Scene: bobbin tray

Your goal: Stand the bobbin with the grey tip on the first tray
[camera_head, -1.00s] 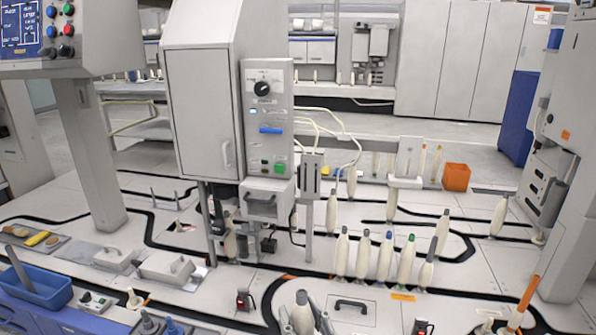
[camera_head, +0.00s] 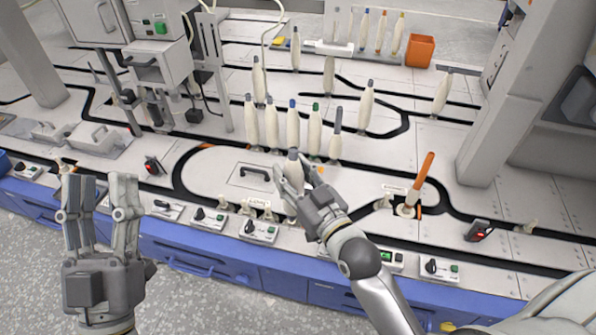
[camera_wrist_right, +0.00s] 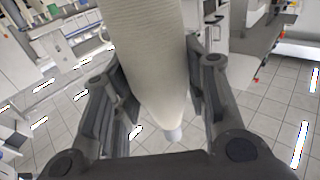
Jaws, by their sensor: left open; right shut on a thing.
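My left gripper (camera_head: 100,208) is open and empty at the lower left, in front of the bench. I cannot tell which piece is the first tray; small cream peg pieces (camera_head: 264,210) stand along the front.
Behind the held bobbin stands a row of bobbins, including a blue-tipped (camera_head: 292,128) and a green-tipped one (camera_head: 314,132). An orange stick (camera_head: 424,178) stands to the right. Small control boxes (camera_head: 260,231) line the front edge.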

